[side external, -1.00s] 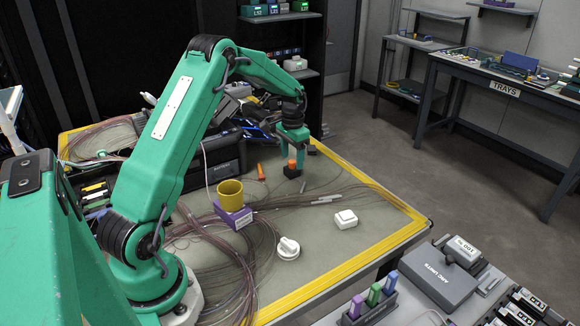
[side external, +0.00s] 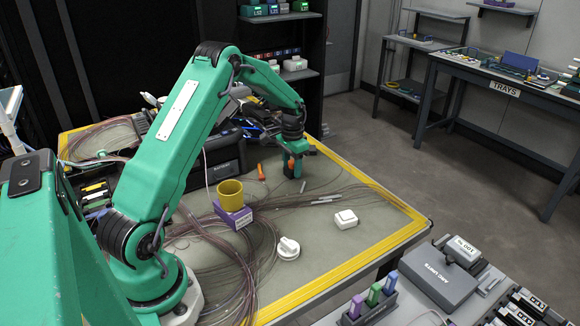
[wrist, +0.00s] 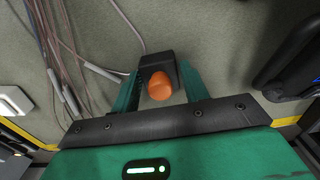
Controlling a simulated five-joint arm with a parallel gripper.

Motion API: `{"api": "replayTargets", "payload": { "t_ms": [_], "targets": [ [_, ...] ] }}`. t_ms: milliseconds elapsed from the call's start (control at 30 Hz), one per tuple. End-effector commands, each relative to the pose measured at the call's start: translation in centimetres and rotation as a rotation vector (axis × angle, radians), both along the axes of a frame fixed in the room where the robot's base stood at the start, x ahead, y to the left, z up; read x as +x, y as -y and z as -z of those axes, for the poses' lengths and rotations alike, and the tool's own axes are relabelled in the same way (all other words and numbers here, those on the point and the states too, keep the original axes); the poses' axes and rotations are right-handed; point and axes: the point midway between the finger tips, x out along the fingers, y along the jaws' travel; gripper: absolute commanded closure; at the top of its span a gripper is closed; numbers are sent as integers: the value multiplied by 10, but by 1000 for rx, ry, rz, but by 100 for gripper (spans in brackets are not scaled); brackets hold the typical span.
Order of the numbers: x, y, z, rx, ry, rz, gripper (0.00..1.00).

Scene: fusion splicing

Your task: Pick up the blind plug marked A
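A small dark block with a rounded orange top (wrist: 160,86) is between the two green fingers of my gripper (wrist: 159,88) in the wrist view. I read no letter A on it, so I cannot confirm that it is the marked blind plug. The fingers flank it closely on both sides; whether they press on it cannot be told. In the side external view my gripper (side external: 293,168) is low over the mat, and a little orange shows between the fingers. The fingers hide most of the block there.
A slim orange item (side external: 261,172) lies left of my gripper. A yellow cup (side external: 231,192) sits on a purple block, with a white switch box (side external: 345,219) and a white round knob piece (side external: 288,248) to its right. Thin cables cross the mat. A black case stands behind.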

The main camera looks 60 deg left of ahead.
Motion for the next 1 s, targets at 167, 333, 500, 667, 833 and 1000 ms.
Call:
{"api": "replayTargets", "payload": {
  "t_ms": [167,333,500,667,833,1000],
  "targets": [
    [0,0,0,0,0,0,85],
    [0,0,0,0,0,0,86],
    [0,0,-3,0,1,0,86],
    [1,0,-12,1,2,0,86],
    [1,-1,-34,2,4,0,86],
    [0,20,-54,1,2,3,86]
  ]
}}
